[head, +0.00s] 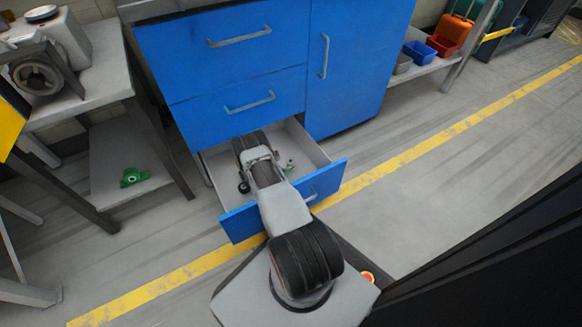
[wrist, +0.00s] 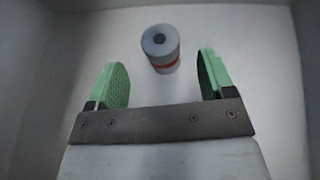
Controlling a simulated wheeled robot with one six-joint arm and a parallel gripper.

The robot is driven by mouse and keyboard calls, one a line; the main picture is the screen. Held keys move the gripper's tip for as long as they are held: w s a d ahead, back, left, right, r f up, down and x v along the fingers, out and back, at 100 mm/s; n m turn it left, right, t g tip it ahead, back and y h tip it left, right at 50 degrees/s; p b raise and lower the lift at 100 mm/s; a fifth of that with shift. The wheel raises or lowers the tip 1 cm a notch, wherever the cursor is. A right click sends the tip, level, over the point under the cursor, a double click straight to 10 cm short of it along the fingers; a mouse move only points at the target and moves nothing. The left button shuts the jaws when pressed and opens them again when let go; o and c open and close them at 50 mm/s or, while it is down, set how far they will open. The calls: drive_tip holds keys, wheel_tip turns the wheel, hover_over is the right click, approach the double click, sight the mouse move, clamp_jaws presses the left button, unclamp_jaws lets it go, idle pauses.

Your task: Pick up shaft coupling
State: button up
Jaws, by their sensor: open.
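The shaft coupling (wrist: 161,50) is a short grey cylinder with a dark bore in its end and a red band around it. In the wrist view it lies in the drawer, just beyond the gap between my fingertips. My gripper (wrist: 160,82) is open, with green pads on either side and nothing between them. In the head view my arm reaches into the open bottom drawer (head: 322,150) of the blue cabinet. My arm hides much of the drawer's inside there, and I cannot make out the coupling in that view.
The drawer walls (wrist: 301,60) stand close around my gripper. The blue cabinet's upper drawers (head: 205,70) are shut above it. A bench (head: 75,100) stands at the left with a green part (head: 134,177) on its lower shelf. The floor at the right is clear.

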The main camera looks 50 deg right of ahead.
sight(290, 162)
drive_tip(key=shift+b+x, duration=1.4)
drive_tip(key=shift+x, duration=1.2)
drive_tip(key=shift+d, duration=0.3)
drive_tip(key=shift+c, duration=0.4)
drive_tip(key=shift+r, duration=0.1)
drive_tip(key=c, duration=1)
